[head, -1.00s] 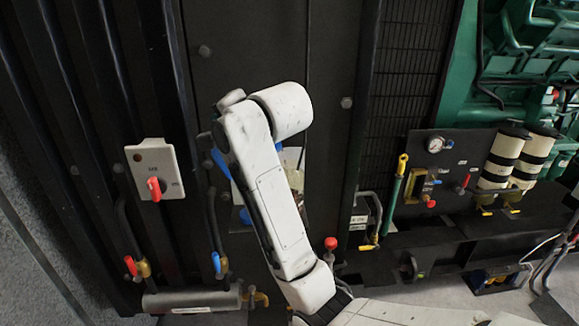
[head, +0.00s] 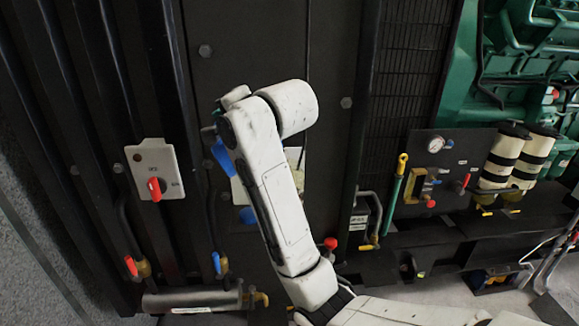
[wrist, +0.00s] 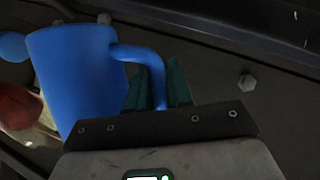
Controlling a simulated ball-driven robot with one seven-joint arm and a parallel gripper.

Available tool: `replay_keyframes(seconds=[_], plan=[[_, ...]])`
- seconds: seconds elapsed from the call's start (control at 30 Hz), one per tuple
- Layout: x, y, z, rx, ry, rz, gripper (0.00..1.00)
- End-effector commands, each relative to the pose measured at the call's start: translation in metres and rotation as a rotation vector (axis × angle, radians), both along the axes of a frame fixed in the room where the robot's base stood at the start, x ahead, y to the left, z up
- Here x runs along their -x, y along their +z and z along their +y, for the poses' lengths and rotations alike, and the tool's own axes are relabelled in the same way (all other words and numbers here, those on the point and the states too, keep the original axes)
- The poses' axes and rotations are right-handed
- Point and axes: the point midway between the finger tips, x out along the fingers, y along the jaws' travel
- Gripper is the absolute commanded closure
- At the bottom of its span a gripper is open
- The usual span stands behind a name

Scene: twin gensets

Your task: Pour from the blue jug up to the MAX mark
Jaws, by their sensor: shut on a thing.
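The blue jug (wrist: 78,75) fills the left of the wrist view. Its handle (wrist: 135,52) reaches right to my gripper (wrist: 160,84), whose dark teal fingers are shut on it. In the head view only a small part of the blue jug (head: 222,157) shows, to the left of my white arm, which hides the rest and my gripper. No MAX mark can be read, and the liquid cannot be made out.
A switch plate with a red knob (head: 155,187) is on the left. Red (head: 130,266) and blue (head: 217,263) valve handles stand below. A red-topped valve (head: 331,243) is close right of my arm. Panels and a green engine (head: 460,90) fill the right.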

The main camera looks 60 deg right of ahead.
Motion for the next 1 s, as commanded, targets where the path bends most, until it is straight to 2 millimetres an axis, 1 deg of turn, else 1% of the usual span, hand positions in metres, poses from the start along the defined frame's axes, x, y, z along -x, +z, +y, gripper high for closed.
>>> replay_keyframes(seconds=[1.0], plan=[[0.0023,0.0073,-0.0030,-0.044,0.000,-0.031,1.00]])
